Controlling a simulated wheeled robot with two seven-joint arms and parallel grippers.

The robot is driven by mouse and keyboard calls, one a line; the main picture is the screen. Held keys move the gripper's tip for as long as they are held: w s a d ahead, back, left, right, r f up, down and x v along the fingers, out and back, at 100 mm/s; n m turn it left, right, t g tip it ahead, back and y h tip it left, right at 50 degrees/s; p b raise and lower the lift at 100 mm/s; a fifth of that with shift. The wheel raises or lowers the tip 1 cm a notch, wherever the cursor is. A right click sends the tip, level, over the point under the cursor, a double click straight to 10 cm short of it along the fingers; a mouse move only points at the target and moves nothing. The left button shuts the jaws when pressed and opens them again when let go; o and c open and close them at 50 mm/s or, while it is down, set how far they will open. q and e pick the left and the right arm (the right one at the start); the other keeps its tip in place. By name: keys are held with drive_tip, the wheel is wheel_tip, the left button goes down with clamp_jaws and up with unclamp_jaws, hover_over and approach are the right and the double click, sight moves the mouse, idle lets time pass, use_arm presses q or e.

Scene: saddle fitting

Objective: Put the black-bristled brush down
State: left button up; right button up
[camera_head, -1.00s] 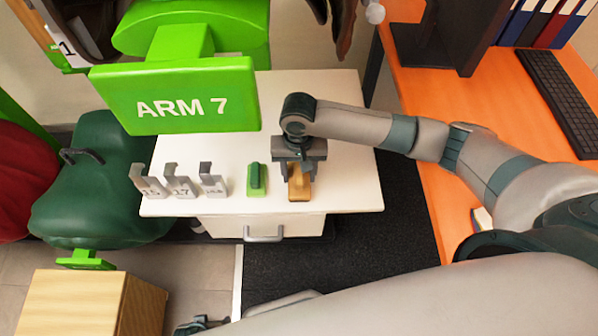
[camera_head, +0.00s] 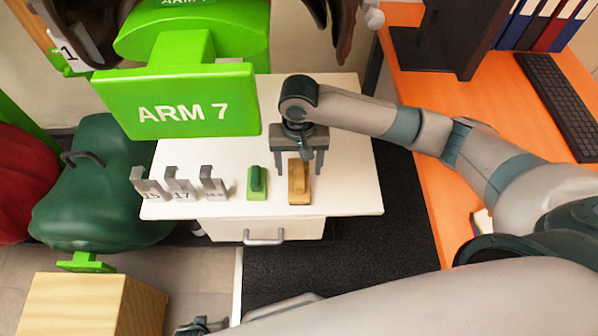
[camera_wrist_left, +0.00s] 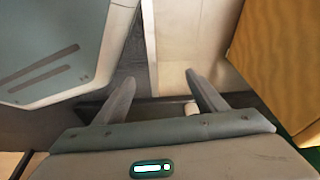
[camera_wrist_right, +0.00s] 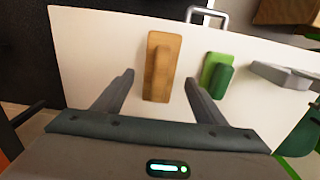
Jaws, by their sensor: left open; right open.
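A tan wooden brush (camera_head: 299,190) lies on the white table top; it also shows in the right wrist view (camera_wrist_right: 160,68). Its bristles are hidden, so their colour cannot be told. A green brush (camera_head: 257,184) lies to its left, apart from it, and shows in the right wrist view (camera_wrist_right: 215,76). My right gripper (camera_head: 298,169) is open above the tan brush, its fingers apart on either side and not gripping it. My left gripper (camera_head: 192,326) is low at the bottom edge; the left wrist view shows its fingers (camera_wrist_left: 157,82) open and empty.
Several grey metal gauges (camera_head: 180,184) stand at the table's left. The green ARM 7 sign (camera_head: 185,97) rises behind them. The white table (camera_head: 345,185) is clear to the right of the tan brush. A drawer (camera_head: 265,230) is below. An orange desk (camera_head: 440,110) stands right.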

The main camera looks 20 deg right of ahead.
sight(299, 173)
wheel_tip(299, 173, up, 6)
drive_tip(key=shift+f, duration=0.2)
use_arm(q)
drive_tip(key=shift+s+d+f, duration=0.25)
drive_tip(key=shift+s+d, duration=0.25)
use_arm(e)
drive_tip(key=shift+r, duration=0.45)
use_arm(q)
drive_tip(key=shift+w+a+r, duration=0.15)
drive_tip(key=shift+a, duration=0.1)
